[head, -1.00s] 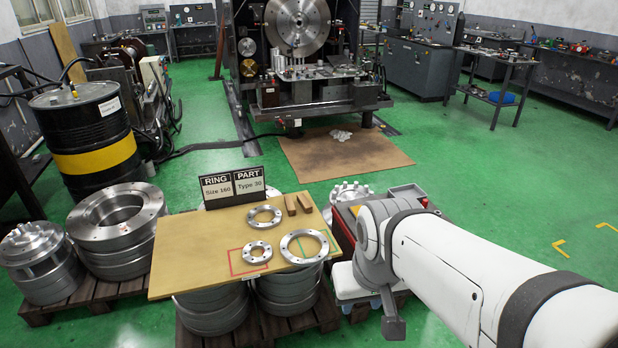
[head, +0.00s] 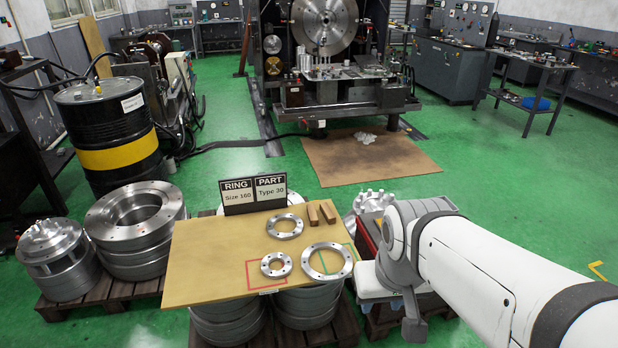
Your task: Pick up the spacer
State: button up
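No thing here is labelled as the spacer. A yellowish board holds three flat metal rings with bolt holes: a small ring (head: 276,265) in a red outline, a medium ring (head: 285,226) behind it, and a larger ring (head: 327,261) at the right across a green outline. Two small brown blocks (head: 320,212) lie side by side at the board's back right. My white arm (head: 490,270) reaches in from the right and ends right of the board, apart from the rings and blocks. A dark grey piece at its lower end may be part of my gripper; no fingers can be made out.
The board (head: 215,255) rests on stacked metal rings on a pallet. A sign (head: 255,194) reading "RING Size 160, PART Type 30" stands at its back edge. A black and yellow drum (head: 110,135) and large metal parts (head: 135,215) stand left.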

aim_at(330, 218)
jog(key=i, duration=1.35)
jog(key=z, duration=0.05)
